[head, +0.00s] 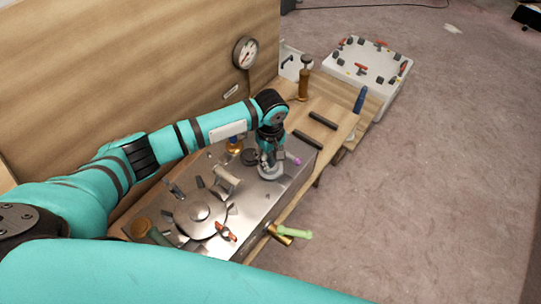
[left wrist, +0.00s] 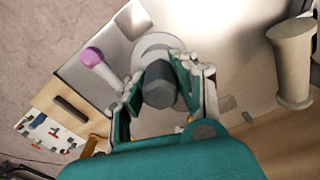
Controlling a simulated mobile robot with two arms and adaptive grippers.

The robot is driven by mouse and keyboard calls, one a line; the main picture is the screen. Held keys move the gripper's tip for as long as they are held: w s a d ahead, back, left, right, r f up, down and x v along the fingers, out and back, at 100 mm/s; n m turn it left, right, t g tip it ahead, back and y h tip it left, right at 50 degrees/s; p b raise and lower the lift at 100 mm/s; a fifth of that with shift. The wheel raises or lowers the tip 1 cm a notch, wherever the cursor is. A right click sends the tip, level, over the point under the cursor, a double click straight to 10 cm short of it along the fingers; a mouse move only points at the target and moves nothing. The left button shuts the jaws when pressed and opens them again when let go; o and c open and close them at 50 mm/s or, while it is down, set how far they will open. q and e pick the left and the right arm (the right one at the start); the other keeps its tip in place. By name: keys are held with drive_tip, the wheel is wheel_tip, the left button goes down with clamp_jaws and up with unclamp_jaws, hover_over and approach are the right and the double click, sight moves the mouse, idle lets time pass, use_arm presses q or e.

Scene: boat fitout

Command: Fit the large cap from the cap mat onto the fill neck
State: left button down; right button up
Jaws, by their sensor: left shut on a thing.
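My left gripper (head: 268,162) points down over the metal tank top (head: 262,205). In the left wrist view its fingers (left wrist: 163,100) are shut on a dark grey faceted piece, seemingly the large cap (left wrist: 160,85). Just beyond it is a pale round flange (left wrist: 155,43), also seen under the gripper in the head view (head: 270,173); it looks like the fill neck's base. The neck itself is hidden, and I cannot tell whether the cap touches it. I cannot make out the cap mat. My right gripper is not in view.
A purple-tipped fitting (head: 293,160) stands close right of the gripper; a pale post (head: 225,178) stands to its left. A round hatch (head: 201,213) is nearer. Green-handled (head: 295,233) and blue-handled (head: 360,99) pieces stick out at the right.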

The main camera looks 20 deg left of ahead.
use_arm(q)
drive_tip(key=shift+f, duration=0.25)
drive_tip(key=c, duration=0.9)
unclamp_jaws()
drive_tip(key=shift+o, duration=0.2)
drive_tip(key=o, duration=0.5)
